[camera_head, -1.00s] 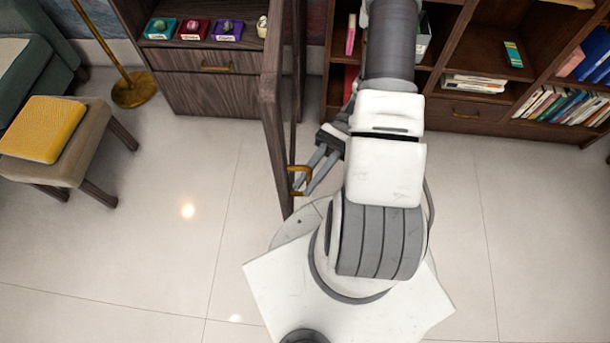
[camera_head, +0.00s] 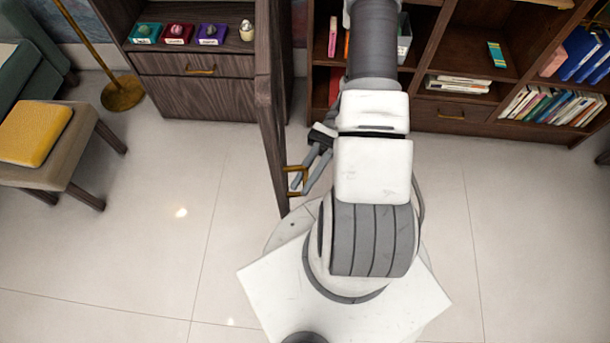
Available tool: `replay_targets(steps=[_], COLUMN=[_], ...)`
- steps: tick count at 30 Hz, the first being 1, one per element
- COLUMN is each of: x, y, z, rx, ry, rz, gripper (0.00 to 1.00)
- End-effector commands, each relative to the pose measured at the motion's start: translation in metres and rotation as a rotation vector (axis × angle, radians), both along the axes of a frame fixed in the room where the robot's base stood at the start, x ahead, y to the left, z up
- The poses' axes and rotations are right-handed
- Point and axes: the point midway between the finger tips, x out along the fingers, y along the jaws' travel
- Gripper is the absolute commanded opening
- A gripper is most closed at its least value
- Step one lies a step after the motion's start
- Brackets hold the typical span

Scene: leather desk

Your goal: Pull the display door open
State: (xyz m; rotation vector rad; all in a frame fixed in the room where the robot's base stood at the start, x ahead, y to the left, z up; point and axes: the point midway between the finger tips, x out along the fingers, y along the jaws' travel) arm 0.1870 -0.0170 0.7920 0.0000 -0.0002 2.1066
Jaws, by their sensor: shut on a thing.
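The display door (camera_head: 268,120) is a dark wood-framed panel, seen nearly edge-on. It stands swung out from the display cabinet (camera_head: 193,98) toward me, with the cabinet's front uncovered. A brass handle (camera_head: 293,181) sits on the door's right face near its free end. My gripper (camera_head: 300,186) is shut on this handle, its grey fingers reaching to it from the right. My white and grey arm hides part of the area to the right of the gripper.
Small objects on coloured bases (camera_head: 178,34) stand on the cabinet shelf. A bookshelf (camera_head: 465,114) is at the back right. A stool with a yellow cushion (camera_head: 34,133) and a brass lamp base (camera_head: 122,93) are at left. The tiled floor left of the door is clear.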

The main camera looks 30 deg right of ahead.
Motion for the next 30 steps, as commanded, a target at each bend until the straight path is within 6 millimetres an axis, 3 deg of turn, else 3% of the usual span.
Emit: replay_targets(steps=[8, 9, 11, 22, 30], x=[0.001, 0.001, 0.001, 0.003, 0.025], y=[-0.001, 0.0, 0.0, -0.004, -0.042], z=[-0.002, -0.002, -0.001, 0.0, -0.001], rx=[-0.005, -0.005, -0.004, 0.0, -0.003], ry=[-0.004, -0.004, -0.003, -0.001, -0.004], rz=[-0.001, -0.001, -0.001, -0.001, -0.003], gripper=[0.0, 0.18, 0.27, 0.27, 0.27])
